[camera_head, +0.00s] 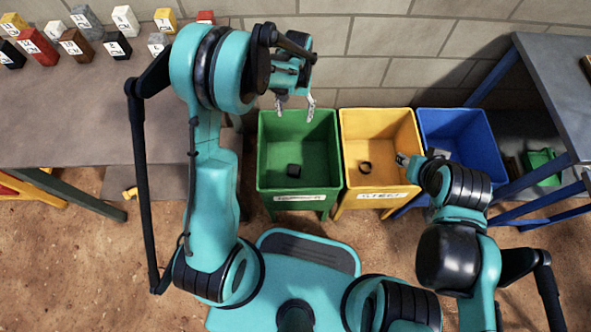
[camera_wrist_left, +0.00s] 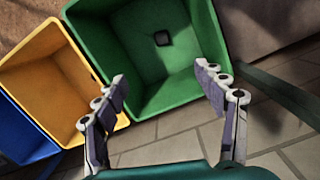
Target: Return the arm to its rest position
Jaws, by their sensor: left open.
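My left gripper (camera_head: 295,107) is open and empty above the back part of the green bin (camera_head: 263,160). In the left wrist view its two fingers (camera_wrist_left: 163,95) are spread wide, with the green bin (camera_wrist_left: 180,104) behind them. A small dark block (camera_head: 294,171) lies on the floor of the green bin; it also shows in the left wrist view (camera_wrist_left: 162,39). My right arm reaches in front of the yellow and blue bins. Its gripper (camera_head: 402,160) is small and partly hidden by the arm, near the yellow bin's right edge.
A yellow bin (camera_head: 345,150) holds a dark ring-like part (camera_head: 365,168). A blue bin (camera_head: 485,150) stands right of it. A table (camera_head: 80,115) at left carries several labelled blocks. A grey table (camera_head: 550,90) stands at right. A block wall is behind the bins.

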